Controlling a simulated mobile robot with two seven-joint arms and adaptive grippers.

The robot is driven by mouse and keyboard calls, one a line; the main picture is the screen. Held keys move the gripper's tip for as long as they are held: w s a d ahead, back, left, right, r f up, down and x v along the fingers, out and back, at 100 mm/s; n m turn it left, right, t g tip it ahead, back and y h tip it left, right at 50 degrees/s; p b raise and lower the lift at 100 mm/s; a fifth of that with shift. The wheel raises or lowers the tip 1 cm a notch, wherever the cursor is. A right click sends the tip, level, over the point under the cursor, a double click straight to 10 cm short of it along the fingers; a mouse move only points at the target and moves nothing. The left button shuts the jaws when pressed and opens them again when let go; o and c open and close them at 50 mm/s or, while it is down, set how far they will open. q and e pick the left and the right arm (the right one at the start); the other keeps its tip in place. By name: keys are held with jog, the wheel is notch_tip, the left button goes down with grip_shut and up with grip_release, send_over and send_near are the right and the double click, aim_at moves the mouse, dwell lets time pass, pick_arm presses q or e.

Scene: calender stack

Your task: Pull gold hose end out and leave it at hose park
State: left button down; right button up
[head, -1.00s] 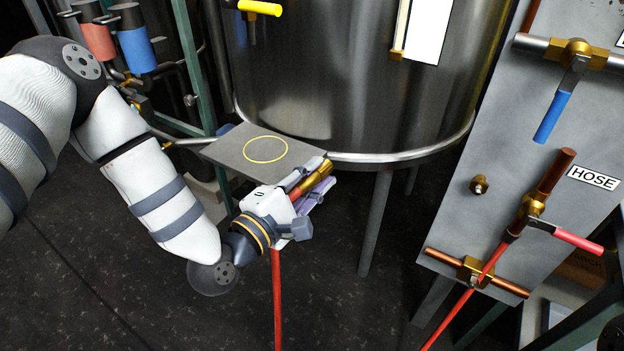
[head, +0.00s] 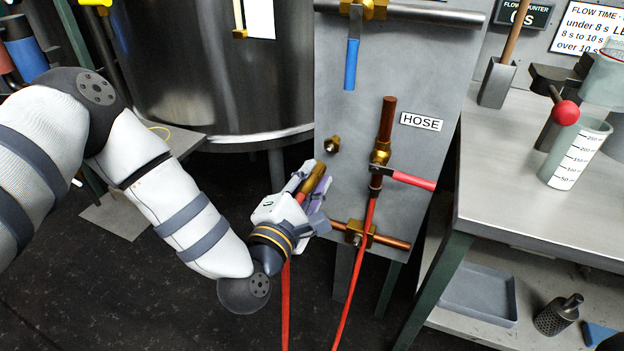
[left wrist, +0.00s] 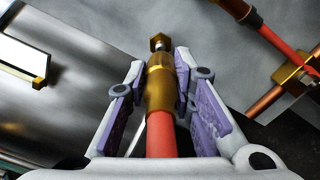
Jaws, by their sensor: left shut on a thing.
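My left gripper (head: 311,184) is shut around the gold hose end (head: 313,180), which tilts up and to the right. A red hose (head: 286,300) hangs from it. In the left wrist view the gold hose end (left wrist: 161,85) lies between the purple finger pads, with red hose behind it. A small brass fitting (head: 332,145) sticks out of the grey panel just beyond the tip. It lines up with the tip in the wrist view (left wrist: 158,42); whether they touch I cannot tell. No label marks a hose park. My right gripper is not in view.
The grey panel (head: 440,70) carries a HOSE sign (head: 421,121), a red-handled valve (head: 412,180) with a second red hose (head: 355,265), and a blue-handled valve (head: 351,65). A steel tank (head: 220,90) stands behind left; a workbench (head: 500,200) stands right.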

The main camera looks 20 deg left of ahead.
aim_at(328, 152)
pick_arm(q)
jog(key=shift+a, duration=0.1)
jog(key=shift+w+b, duration=0.4)
jog(key=shift+w, duration=1.6)
jog(key=c, duration=2.3)
grip_release()
grip_shut()
jog(key=shift+w+b, duration=0.6)
jog(key=shift+w, duration=0.8)
jog(key=o, duration=1)
grip_release()
jog(key=shift+o, duration=0.3)
